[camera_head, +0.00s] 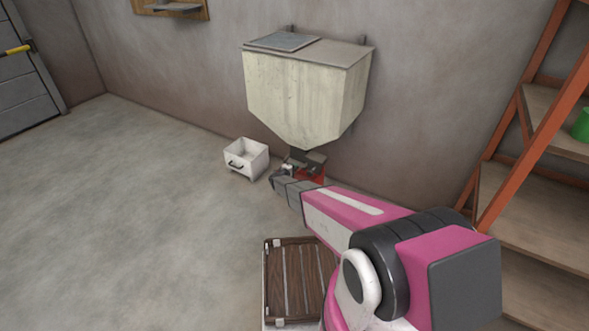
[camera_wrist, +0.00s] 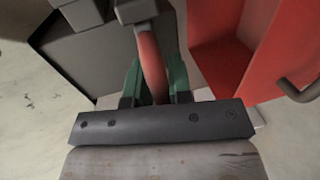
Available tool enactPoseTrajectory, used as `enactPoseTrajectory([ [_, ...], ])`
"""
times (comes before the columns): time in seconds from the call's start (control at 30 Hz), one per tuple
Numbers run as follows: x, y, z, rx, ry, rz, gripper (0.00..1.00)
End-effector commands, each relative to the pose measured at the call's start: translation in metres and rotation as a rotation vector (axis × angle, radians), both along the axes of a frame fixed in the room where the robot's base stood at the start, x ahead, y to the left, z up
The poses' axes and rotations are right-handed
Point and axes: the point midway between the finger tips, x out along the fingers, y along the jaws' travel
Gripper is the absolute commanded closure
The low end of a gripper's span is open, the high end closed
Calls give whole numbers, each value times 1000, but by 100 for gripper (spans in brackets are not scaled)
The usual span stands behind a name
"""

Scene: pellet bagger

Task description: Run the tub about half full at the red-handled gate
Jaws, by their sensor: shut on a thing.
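The gate's red handle (camera_wrist: 151,62) stands between the green fingers of my gripper (camera_wrist: 156,88) in the wrist view. My gripper is shut on it. In the head view, my gripper (camera_head: 284,174) is under the pale hopper (camera_head: 292,92), at its outlet, and the handle is hidden there. A red tub (camera_head: 312,174) shows partly below the outlet, behind my arm. The wrist view shows the red tub (camera_wrist: 225,55) at right, with a grey handle. I see no pellets, and its fill level cannot be told.
A white tub (camera_head: 258,163) with a black handle stands on the floor left of the hopper. A slatted brown crate (camera_head: 290,280) is at the front. An orange-framed shelf (camera_head: 535,120) with a green object (camera_head: 582,126) is at right. The left floor is clear.

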Motion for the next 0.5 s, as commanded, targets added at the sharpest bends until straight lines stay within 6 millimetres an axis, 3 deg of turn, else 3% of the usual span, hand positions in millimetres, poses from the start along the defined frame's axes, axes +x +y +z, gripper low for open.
enactPoseTrajectory([
  [0.23,-39,28,-4,9,9,5,100],
  [0.5,-43,31,-6,10,9,1,100],
])
